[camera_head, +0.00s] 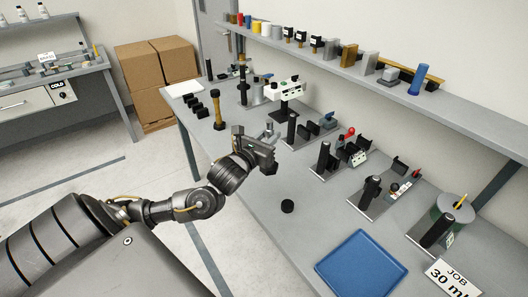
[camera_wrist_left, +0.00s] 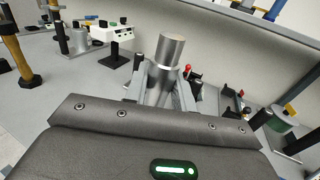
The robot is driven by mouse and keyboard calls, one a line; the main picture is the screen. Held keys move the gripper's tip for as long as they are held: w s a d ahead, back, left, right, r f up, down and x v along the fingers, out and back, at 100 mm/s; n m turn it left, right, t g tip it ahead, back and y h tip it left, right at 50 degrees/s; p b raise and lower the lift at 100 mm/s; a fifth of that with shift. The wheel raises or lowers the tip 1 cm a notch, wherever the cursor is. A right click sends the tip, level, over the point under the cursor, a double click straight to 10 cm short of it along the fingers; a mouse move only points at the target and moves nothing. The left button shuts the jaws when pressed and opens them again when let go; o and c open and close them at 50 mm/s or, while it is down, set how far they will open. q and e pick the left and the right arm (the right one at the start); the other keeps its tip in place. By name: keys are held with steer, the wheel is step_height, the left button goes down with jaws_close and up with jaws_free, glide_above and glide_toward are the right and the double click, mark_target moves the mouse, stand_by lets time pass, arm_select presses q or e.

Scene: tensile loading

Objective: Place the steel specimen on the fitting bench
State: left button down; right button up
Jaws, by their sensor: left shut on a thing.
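My left gripper (camera_head: 267,143) is raised over the bench near its front edge. In the left wrist view its fingers (camera_wrist_left: 160,84) are shut on the steel specimen (camera_wrist_left: 169,50), a bright metal cylinder that stands up between them. The specimen also shows small above the gripper in the head view (camera_head: 270,128). Its lower part is hidden by the fingers. The grey bench (camera_head: 262,216) runs from the back left to the front right. I cannot tell which part of it is the fitting bench. My right gripper is not in view.
Several stations with black posts (camera_head: 322,158) line the bench. A black puck (camera_head: 287,206) lies on clear surface. A shelf (camera_head: 330,62) with samples hangs above.

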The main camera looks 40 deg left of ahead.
arm_select(q)
steer(key=w+a+f+p, duration=0.1)
steer(key=w+a+f, duration=0.3)
steer(key=f, duration=0.5)
steer(key=shift+a+p, duration=0.35)
steer(key=shift+p, duration=0.05)
steer(key=shift+f, duration=0.1)
steer(key=shift+f, duration=0.1)
steer(key=c, duration=1.3)
jaws_free()
steer(key=shift+f, duration=0.15)
steer(key=shift+o, duration=0.7)
